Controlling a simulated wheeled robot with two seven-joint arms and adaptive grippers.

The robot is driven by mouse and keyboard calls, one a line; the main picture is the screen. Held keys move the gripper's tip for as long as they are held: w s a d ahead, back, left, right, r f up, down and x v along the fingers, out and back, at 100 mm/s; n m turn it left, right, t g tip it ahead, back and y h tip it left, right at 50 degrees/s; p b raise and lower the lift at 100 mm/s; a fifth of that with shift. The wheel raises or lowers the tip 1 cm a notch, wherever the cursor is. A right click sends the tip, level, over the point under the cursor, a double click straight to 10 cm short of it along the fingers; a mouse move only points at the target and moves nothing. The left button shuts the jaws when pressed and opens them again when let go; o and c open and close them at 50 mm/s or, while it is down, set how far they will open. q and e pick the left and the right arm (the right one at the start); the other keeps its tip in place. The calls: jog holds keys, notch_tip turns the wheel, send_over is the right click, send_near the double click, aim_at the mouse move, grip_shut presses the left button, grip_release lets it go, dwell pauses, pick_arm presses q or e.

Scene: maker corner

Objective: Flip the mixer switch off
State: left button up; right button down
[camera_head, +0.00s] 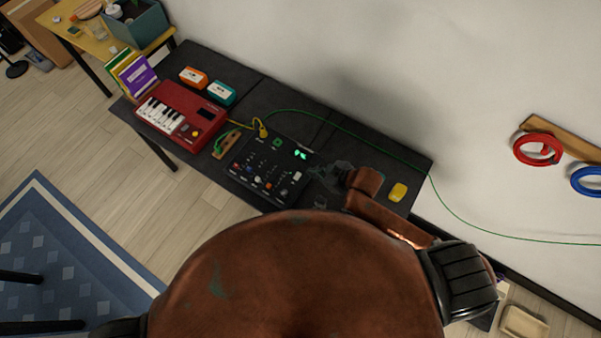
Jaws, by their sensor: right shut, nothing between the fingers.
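The mixer (258,160) is a black panel with several small coloured knobs and lit green marks near its upper right edge. It lies on the dark table, right of the red keyboard. Its power switch is too small to pick out, and I cannot tell its position. My right gripper (316,172) is shut and empty, at the right edge of the mixer. It looks dark against the dark table, and I cannot tell whether it touches the mixer. My left gripper is not in view.
The dark table (255,92) also holds a red keyboard (168,104), an orange box (193,77), a teal box (221,92) and a yellow object (398,192). A green cable (372,143) runs behind the mixer towards the right along the wall.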

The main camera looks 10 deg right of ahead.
send_over(297, 176)
jog(key=s+d, duration=0.2)
jog(key=f, duration=0.5)
jog(key=shift+w+a, duration=0.2)
jog(key=shift+w, duration=0.05)
jog(key=f, duration=0.2)
jog(key=shift+w+f, duration=0.2)
jog(key=shift+f, duration=0.1)
jog(key=shift+w+f, duration=0.15)
jog(key=shift+f, duration=0.8)
jog(key=shift+d, duration=0.1)
